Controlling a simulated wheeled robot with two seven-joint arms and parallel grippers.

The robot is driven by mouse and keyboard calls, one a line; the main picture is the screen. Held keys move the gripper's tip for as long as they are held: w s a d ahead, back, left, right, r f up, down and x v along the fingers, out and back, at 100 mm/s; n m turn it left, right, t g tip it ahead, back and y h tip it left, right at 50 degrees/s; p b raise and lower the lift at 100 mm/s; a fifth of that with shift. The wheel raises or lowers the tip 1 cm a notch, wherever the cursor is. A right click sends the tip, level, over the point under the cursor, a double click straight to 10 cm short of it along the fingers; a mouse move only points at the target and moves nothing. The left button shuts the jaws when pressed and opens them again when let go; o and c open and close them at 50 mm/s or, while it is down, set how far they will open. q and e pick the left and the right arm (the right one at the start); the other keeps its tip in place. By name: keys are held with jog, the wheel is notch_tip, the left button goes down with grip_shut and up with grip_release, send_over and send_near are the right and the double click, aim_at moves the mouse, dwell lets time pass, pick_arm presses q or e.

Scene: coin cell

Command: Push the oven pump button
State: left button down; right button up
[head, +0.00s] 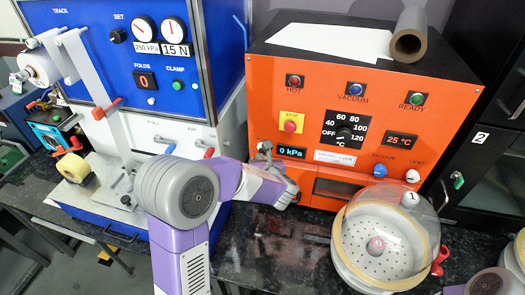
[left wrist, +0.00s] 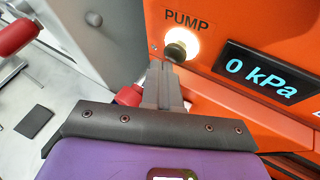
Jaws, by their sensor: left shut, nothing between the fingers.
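The orange oven (head: 345,100) stands on the dark bench. Its pump button (left wrist: 180,46), a dark cap with a bright white glow around it, sits under the PUMP label in the left wrist view. My left gripper (left wrist: 160,66) is shut and empty, with its fingertips at the lower left of the button. Whether they touch it I cannot tell. In the head view my left gripper (head: 264,150) points up at the oven's left front, and it hides the button there. The pressure display (head: 291,152) reads 0 kPa. My right gripper is not in view.
A blue machine (head: 115,25) with a red-handled lever stands left of the oven. A round pot with a clear dome (head: 395,230) stands before the oven on the right. A roll (head: 410,35) and white sheet (head: 330,38) lie on top.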

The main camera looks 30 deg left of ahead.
pick_arm(q)
jog(key=shift+w+a, duration=0.1)
jog(key=shift+w, duration=0.3)
jog(key=shift+s, duration=0.15)
dwell(0.4)
jog(key=shift+s+d, duration=0.25)
jog(key=shift+s, duration=0.6)
jog(key=shift+s, duration=0.1)
jog(key=s, duration=0.2)
jog(key=s+d+b, duration=0.1)
jog(key=s, duration=0.2)
jog(key=shift+s+d, duration=0.2)
jog(key=shift+s, duration=0.1)
